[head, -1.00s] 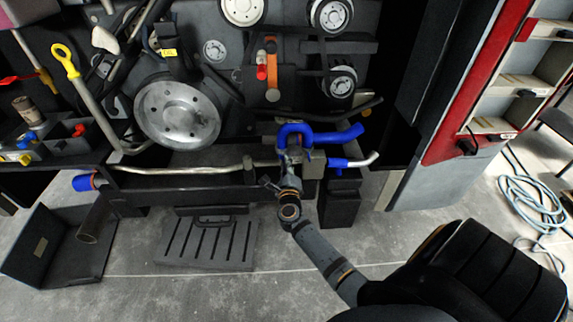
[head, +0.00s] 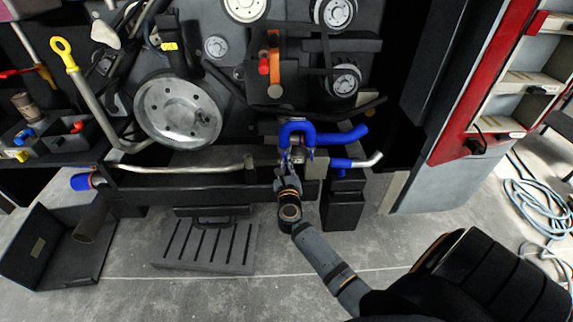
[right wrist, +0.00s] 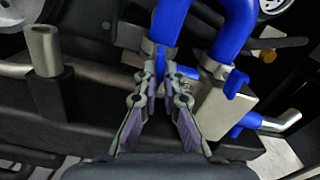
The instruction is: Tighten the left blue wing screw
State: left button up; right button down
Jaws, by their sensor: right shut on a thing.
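The blue U-shaped hose (head: 297,127) stands at the middle of the engine bay, and it fills the top of the right wrist view (right wrist: 233,25). My right gripper (head: 289,158) reaches up to the foot of the hose's left leg. In the right wrist view its fingers (right wrist: 161,72) are shut on a narrow blue piece, the left blue wing screw (right wrist: 160,58), mostly hidden between them. A second blue wing screw (right wrist: 237,83) sits at the foot of the hose's right leg, apart from my fingers. My left gripper is not in view.
A metal pipe (head: 180,168) runs left of the gripper. A metal block (right wrist: 222,108) stands close to the right of my fingers. A blue-sleeved pipe (head: 355,162) lies further right. A slotted dark panel (head: 205,243) lies on the floor, with open floor around it.

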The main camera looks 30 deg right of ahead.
dwell(0.5)
jog(key=c, duration=1.5)
grip_release()
jog(key=v, duration=1.2)
jog(key=shift+d, duration=0.1)
